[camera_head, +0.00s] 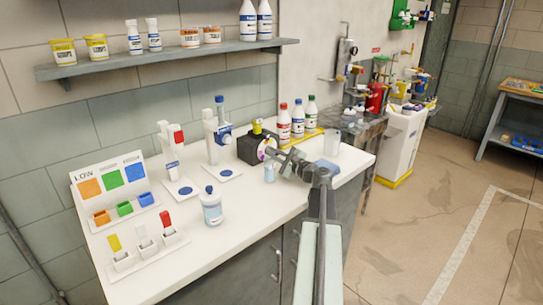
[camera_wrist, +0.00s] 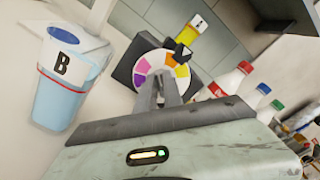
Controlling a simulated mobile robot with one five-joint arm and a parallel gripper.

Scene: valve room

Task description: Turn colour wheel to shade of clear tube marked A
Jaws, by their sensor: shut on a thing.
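The colour wheel (camera_wrist: 148,68) is a white disc with purple, pink, orange and yellow segments on the front of a black box (camera_head: 247,149). A dark pointer (camera_wrist: 181,53) sits at its upper right edge. A tube with yellow contents (camera_wrist: 190,37) stands in the top of the box, its label too small to read surely. My gripper (camera_wrist: 168,93) is shut on the wheel's lower part; its fingers hide some of it. In the head view, my gripper (camera_head: 268,153) reaches the wheel (camera_head: 261,150) from the right.
A cup marked B (camera_wrist: 66,78) with pale blue contents stands close by my gripper, left in the wrist view. Several capped bottles (camera_head: 298,120) stand behind. A small bottle (camera_head: 211,207) and sample stands occupy the left counter. The front counter edge is mostly clear.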

